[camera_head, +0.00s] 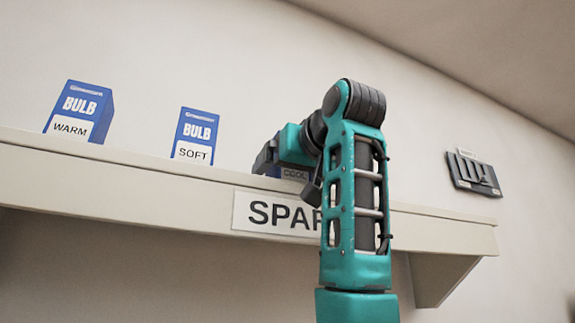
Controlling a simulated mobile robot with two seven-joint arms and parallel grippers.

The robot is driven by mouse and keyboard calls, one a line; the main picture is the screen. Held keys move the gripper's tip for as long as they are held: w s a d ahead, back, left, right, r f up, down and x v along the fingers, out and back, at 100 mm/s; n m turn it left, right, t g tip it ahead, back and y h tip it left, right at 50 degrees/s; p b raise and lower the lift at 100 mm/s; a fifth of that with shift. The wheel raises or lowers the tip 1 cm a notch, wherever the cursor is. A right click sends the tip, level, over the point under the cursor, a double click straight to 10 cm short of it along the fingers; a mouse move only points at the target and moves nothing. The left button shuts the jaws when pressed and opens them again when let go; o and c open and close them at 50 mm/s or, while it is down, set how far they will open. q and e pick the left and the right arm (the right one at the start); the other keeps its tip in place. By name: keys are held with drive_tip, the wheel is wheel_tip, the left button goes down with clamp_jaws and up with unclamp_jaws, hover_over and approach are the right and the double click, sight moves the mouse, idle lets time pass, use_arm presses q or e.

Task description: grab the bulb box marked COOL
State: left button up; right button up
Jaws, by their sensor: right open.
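Three blue bulb boxes stand on a shelf. The box marked COOL (295,174) is mostly hidden behind my right gripper and wrist; only a shaded, partly covered strip with its label shows. My right gripper (286,168) is open, with dark finger parts on the left and right sides of that label. Whether the fingers touch the box cannot be told. The box marked WARM (80,112) stands at the far left, and the box marked SOFT (195,136) stands between it and my gripper. My left gripper is not in view.
The pale shelf (120,178) runs across the view and ends at the right above a bracket (440,278). A SPARE-type sign (272,213) on its front edge is partly covered by my right arm. A dark switch panel (472,173) is on the wall at the right.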

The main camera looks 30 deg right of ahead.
drive_tip(key=c, duration=1.1)
drive_tip(key=shift+r, duration=0.15)
drive_tip(key=shift+r, duration=4.75)
drive_tip(key=shift+s+d+r, duration=0.1)
